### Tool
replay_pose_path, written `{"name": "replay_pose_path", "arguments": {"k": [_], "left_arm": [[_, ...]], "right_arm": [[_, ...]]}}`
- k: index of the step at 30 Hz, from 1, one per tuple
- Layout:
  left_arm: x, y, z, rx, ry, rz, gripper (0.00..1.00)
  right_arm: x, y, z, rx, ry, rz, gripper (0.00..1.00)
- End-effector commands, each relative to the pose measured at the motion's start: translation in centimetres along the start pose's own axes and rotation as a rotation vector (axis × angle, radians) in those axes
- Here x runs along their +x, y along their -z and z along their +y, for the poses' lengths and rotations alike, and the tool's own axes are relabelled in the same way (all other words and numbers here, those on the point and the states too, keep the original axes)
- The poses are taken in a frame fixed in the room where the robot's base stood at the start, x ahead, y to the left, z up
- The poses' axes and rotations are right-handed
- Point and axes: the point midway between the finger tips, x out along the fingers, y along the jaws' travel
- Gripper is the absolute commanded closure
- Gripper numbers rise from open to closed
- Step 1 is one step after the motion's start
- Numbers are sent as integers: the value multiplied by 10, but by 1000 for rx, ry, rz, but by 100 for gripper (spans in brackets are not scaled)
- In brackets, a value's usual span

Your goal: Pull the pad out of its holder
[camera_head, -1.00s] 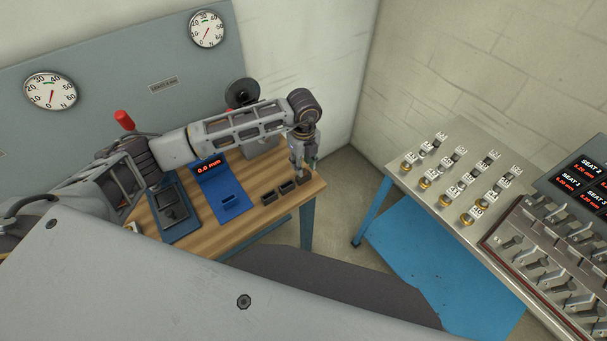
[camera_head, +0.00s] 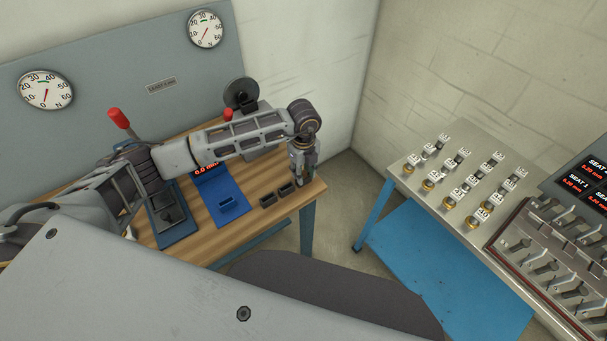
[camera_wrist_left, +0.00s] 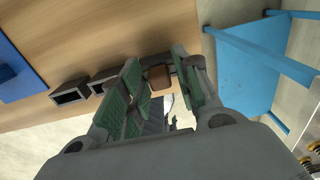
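A brown pad (camera_wrist_left: 159,77) stands in a small dark holder at the right end of a row of holders, in the left wrist view. My left gripper, which shows in the head view (camera_head: 302,178) and the left wrist view (camera_wrist_left: 166,88), is over that end of the row. Its green-lined fingers are open, one on each side of the pad, with the pad apparently untouched. In the head view the gripper hides the pad and its holder. My right gripper is not in view.
Two empty dark holders (camera_head: 268,200) (camera_head: 286,189) stand left of the gripper on the wooden table (camera_head: 245,175). A blue stand (camera_head: 227,204) with a display is further left. A metal bench (camera_head: 405,185) with several small labelled parts stands to the right, across a floor gap.

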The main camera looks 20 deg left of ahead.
Motion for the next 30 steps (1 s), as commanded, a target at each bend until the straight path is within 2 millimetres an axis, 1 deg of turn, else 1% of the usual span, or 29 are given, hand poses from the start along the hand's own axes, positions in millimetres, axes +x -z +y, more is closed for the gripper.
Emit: {"name": "replay_pose_path", "arguments": {"k": [2, 9, 30], "left_arm": [[0, 0, 0, 0, 0, 0, 69], [0, 0, 0, 0, 0, 0, 100], [-5, 0, 0, 0, 0, 0, 100]], "right_arm": [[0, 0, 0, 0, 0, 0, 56], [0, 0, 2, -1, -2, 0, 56], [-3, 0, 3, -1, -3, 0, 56]]}}
